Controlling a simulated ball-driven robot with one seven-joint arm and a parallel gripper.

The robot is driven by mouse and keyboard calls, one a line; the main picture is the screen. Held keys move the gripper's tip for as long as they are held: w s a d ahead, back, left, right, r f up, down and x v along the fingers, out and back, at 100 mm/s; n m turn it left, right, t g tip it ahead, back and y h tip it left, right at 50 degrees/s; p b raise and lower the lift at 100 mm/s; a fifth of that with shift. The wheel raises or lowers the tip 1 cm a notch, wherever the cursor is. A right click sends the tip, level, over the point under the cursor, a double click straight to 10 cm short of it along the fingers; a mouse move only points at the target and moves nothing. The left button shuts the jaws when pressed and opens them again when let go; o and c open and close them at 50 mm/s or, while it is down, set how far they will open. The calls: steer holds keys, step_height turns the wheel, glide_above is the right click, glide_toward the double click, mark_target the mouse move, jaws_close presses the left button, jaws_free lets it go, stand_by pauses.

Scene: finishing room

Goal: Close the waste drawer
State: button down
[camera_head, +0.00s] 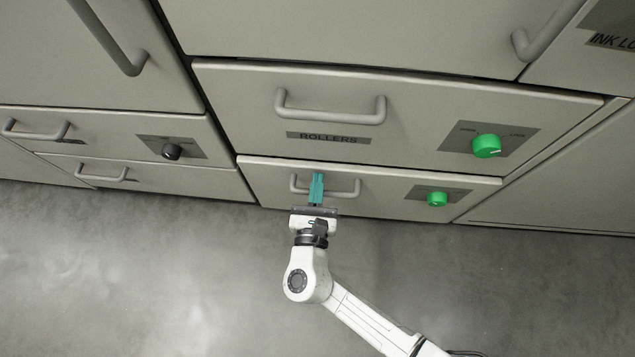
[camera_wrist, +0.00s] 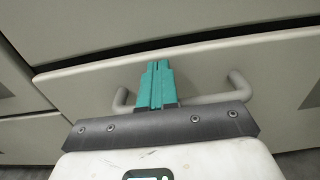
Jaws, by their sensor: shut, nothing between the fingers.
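No waste label is readable in either view. My gripper (camera_head: 317,176) has its teal fingers shut together, with nothing between them. They point at the lower drawer (camera_head: 268,180) under the one marked ROLLERS. They overlap the middle of its grey bar handle (camera_head: 346,190); I cannot tell whether they touch it. The lower drawer has a green knob (camera_head: 437,199) at its right. In the wrist view my gripper (camera_wrist: 155,68) lies in front of the handle (camera_wrist: 215,97) and the pale drawer front (camera_wrist: 210,70). A dark gap shows above its top edge; how far out it stands is unclear.
The ROLLERS drawer (camera_head: 400,90) is directly above, with its own handle and green knob (camera_head: 486,146). Drawers at the left have a black knob (camera_head: 171,151). Cabinet fronts with handles fill the top. The grey floor (camera_head: 140,270) is clear.

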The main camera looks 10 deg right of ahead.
steer(key=shift+w+d, duration=0.1)
steer(key=shift+w, duration=0.1)
steer(key=shift+x, duration=1.1)
steer(key=shift+r, duration=0.15)
